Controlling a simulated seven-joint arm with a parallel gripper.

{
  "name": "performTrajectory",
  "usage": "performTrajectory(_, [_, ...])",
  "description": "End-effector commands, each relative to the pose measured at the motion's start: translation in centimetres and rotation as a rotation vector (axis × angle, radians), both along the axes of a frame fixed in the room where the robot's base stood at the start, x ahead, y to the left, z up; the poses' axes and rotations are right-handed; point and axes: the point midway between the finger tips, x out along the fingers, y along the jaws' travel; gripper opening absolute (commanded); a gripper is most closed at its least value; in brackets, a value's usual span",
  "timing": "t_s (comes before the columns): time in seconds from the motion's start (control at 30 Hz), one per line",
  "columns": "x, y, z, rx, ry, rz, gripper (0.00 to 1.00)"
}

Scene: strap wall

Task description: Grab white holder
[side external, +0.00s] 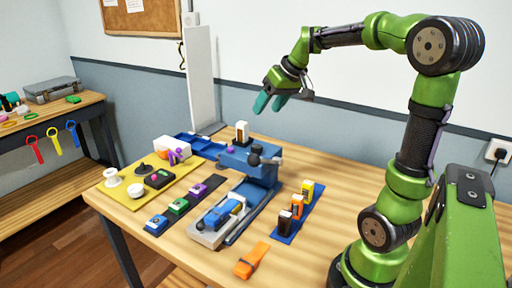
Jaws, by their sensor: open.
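The white holder (242,132) appears to be the small upright white block with a dark mark, standing at the back of the blue fixture (262,166) near the table's middle. My gripper (271,102) is above and to the right of it, pointing down with teal fingertips. It is open, empty and apart from the holder. Similar upright holders in black (285,223), orange (297,206) and yellow (307,191) stand on a blue strip (313,204) to the right.
A yellow mat (120,193) with white and black parts lies at left. Small coloured blocks sit on a dark strip (159,211). An orange piece (251,260) lies near the front edge. A tall white panel (199,80) stands behind.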

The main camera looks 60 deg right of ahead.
Motion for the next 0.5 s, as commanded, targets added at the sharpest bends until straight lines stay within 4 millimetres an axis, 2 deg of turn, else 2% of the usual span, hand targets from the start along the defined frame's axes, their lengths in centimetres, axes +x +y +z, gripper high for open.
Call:
performTrajectory(0.03, [0.8,-2.0,0.5,-0.037,-0.002,0.049,0.62])
performTrajectory(0.1, [1.5,-3.1,1.5,-0.09,-0.017,0.137,0.62])
performTrajectory(0.23, [2.0,-2.9,3.0,-0.162,-0.039,0.267,0.62])
performTrajectory(0.37, [2.2,-2.7,2.3,-0.181,-0.034,0.314,0.62])
performTrajectory(0.5, [3.5,-2.7,0.2,-0.18,-0.031,0.317,0.62])
